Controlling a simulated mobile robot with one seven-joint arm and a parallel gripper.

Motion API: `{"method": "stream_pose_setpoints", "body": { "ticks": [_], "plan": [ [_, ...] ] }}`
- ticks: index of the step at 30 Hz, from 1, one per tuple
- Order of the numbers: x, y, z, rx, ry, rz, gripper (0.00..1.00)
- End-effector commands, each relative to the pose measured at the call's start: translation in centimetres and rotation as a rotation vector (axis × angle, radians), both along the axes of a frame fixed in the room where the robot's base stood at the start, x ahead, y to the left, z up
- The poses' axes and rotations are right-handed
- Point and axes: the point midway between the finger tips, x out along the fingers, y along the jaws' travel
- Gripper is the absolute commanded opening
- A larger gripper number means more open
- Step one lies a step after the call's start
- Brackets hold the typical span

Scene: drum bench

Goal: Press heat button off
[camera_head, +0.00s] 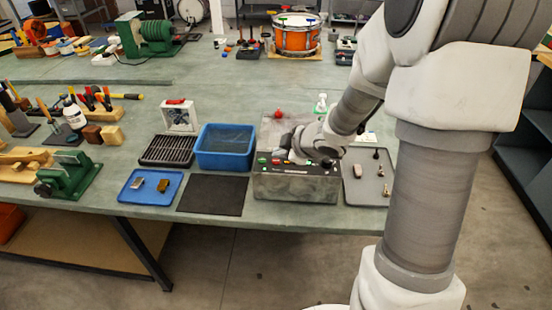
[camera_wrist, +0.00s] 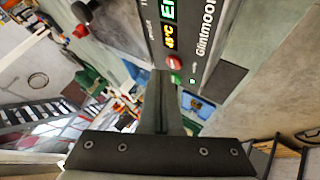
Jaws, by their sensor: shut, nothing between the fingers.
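The grey control box (camera_head: 297,188) stands near the front edge of the bench, with a dark panel along its front top edge. In the wrist view the panel (camera_wrist: 212,40) carries the word Glintmoor, a green display and a yellow 49°C readout (camera_wrist: 169,38). Which one is the heat button cannot be read. My gripper (camera_head: 285,151) is shut and empty over the panel. Its fingertips (camera_wrist: 162,78) appear close to the green button; contact cannot be told.
A blue bin (camera_head: 225,160), a black mat (camera_head: 213,195) and a blue tray (camera_head: 152,187) lie left of the box. A grey tray (camera_head: 366,190) with small parts lies right of it. A black knob (camera_wrist: 82,10) shows at the panel's other end.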

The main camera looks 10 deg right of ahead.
Motion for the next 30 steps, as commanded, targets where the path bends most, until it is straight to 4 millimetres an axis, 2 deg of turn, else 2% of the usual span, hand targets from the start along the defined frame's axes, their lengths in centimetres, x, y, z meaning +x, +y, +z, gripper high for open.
{"method": "stream_pose_setpoints", "body": {
  "ticks": [5, 24, 30],
  "plan": [
    [0.0, 0.0, 0.3, 0.0, 0.0, 0.0, 0.0],
    [0.0, 0.0, 6.1, 0.0, 0.0, 0.0, 0.0],
    [0.0, 0.0, 6.0, 0.0, 0.0, 0.0, 0.0]
  ]
}}
